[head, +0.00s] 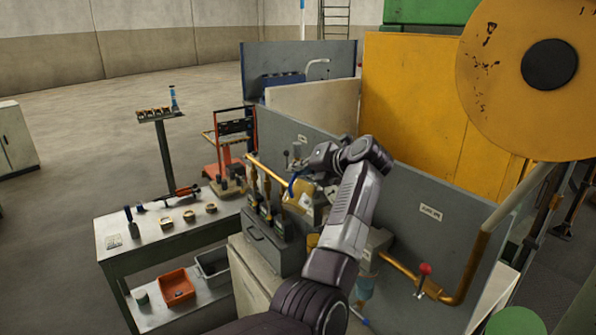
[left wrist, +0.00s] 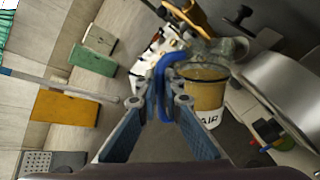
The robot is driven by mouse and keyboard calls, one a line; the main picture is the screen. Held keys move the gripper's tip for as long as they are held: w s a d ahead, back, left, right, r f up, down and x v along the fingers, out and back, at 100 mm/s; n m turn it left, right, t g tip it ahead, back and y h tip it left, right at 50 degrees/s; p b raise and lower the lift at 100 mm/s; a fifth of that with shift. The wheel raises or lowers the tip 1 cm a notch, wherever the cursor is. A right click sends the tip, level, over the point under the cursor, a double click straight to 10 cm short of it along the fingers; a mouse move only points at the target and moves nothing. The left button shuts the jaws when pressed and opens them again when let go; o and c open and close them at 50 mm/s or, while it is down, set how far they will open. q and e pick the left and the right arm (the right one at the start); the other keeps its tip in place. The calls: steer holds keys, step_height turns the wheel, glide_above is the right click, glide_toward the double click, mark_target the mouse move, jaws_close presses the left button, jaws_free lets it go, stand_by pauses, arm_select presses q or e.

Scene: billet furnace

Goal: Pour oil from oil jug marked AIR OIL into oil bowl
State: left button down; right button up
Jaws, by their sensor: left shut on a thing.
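The oil jug (left wrist: 205,112) shows in the left wrist view with a white label reading "AIR", a blue handle and amber oil inside. My left gripper (left wrist: 157,101) is shut on the blue handle. In the head view my left gripper (head: 306,178) is beside the jug (head: 305,199), in front of the grey panel; my arm partly hides this area. A greyish, glass-like piece (left wrist: 228,48) is close to the jug's rim in the left wrist view. I cannot tell whether it is the oil bowl, or whether oil is flowing. My right gripper is out of view.
Brass pipes (head: 412,280) and a red-knobbed valve (head: 425,269) run along the grey panel (head: 425,190) at right. A dark toolbox (head: 270,247) stands left of my arm. A bench (head: 150,232) with tools and brass rings is farther left. Open floor lies beyond.

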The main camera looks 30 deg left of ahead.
mark_target(302, 160)
arm_select(q)
steer(key=shift+w+r+m+g, duration=0.4)
steer(key=shift+w+r, duration=0.05)
steer(key=shift+r, duration=0.2)
stand_by(2.8)
steer(key=shift+w+r, duration=0.2)
steer(key=shift+w+r+g, duration=0.15)
steer(key=shift+r+g, duration=0.05)
steer(key=shift+g, duration=0.1)
stand_by(3.0)
steer(key=shift+w+r+m, duration=0.15)
steer(key=shift+w+m, duration=0.1)
steer(key=shift+m, duration=0.05)
steer(key=shift+g, duration=0.3)
